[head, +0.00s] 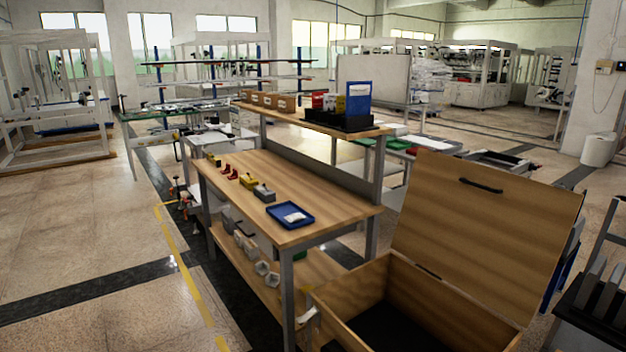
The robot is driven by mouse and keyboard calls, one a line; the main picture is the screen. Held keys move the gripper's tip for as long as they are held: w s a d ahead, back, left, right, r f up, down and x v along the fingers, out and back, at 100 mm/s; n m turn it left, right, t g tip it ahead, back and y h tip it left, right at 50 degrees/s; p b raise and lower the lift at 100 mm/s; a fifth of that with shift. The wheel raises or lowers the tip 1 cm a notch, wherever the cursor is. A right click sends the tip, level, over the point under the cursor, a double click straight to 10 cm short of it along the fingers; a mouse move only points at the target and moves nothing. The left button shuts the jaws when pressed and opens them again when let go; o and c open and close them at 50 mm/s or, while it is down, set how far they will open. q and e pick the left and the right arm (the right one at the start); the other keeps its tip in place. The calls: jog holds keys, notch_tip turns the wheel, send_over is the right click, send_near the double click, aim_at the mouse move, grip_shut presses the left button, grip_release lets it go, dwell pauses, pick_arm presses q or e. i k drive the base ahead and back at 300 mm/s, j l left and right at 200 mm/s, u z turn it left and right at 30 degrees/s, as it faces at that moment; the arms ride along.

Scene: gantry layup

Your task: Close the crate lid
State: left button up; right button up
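A wooden crate (333,325) stands at the lower right of the head view, its front cut off by the bottom edge. Its wooden lid (480,238) is open, tilted up and back from the crate's far side. A dark handle (481,186) sits near the lid's upper edge. The crate's inside looks dark at the bottom, and I cannot make out anything lying in it. Neither of my grippers shows in the head view.
A wooden workbench (320,192) with an upper shelf stands just left of the crate, close to it. A blue tray (290,215) lies on its top. A dark rack (590,310) stands right of the crate. Floor at the left is open.

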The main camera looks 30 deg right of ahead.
aim_at(499, 237)
jog(key=i+z, duration=0.4)
jog(key=i+j+z, duration=0.15)
jog(key=i+z, duration=0.2)
jog(key=i+j+z, duration=0.25)
jog(key=i+z, duration=0.15)
